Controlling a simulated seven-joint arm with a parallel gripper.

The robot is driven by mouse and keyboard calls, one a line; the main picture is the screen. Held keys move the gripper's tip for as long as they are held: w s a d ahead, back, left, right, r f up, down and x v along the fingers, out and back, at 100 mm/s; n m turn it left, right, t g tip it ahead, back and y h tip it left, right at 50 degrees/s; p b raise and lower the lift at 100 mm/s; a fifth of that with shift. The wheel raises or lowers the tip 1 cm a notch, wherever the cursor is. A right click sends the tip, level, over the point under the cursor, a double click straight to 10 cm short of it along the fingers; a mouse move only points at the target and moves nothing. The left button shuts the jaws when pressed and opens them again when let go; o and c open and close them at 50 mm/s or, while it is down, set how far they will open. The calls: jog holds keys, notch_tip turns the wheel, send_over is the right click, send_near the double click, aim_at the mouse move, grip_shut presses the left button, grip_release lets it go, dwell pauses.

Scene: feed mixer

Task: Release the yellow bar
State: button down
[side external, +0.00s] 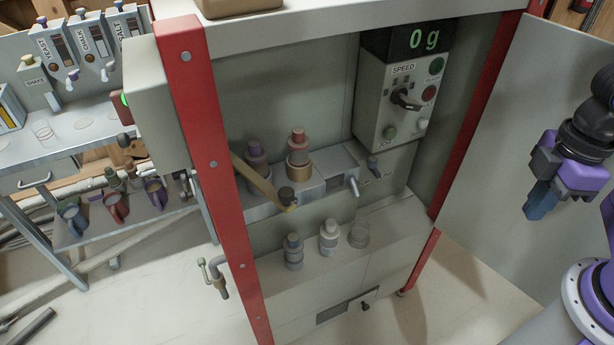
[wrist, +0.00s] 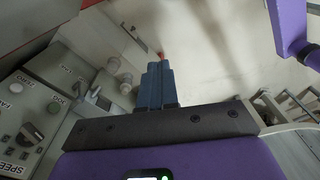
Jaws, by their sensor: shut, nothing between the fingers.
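The yellow bar (side external: 264,184) is a dull yellow strip in the side external view. My gripper (side external: 538,208) is at the right of that view, far from the bar, in front of the open door panel. Its blue fingers are shut and empty, and they also show in the wrist view (wrist: 158,72). I cannot make out the bar in the wrist view.
A control box (side external: 400,95) with a speed knob and buttons hangs inside the cabinet, under a "0 g" display (side external: 424,40). The door panel (side external: 515,110) stands open on the right.

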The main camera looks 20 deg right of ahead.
aim_at(287, 197)
jog(key=w+a+r+m+t+y, duration=0.1)
jog(key=w+a+m+y, duration=0.25)
jog(key=w+a, duration=0.7)
jog(key=w+a+r+m+t+y, duration=0.1)
jog(key=w+a+m+t+y, duration=0.2)
jog(key=w+a, duration=0.75)
jog(key=w+a+f+g, duration=0.1)
jog(key=w+a+f, duration=0.3)
jog(key=a+f, duration=0.2)
jog(key=shift+a+f+m, duration=0.15)
jog(key=shift+f+m, duration=0.2)
jog(key=shift+f, duration=0.6)
jog(key=shift+s+a, duration=0.45)
jog(key=shift+a, duration=0.45)
jog(key=shift+s+a, duration=0.4)
jog(key=shift+a, duration=0.45)
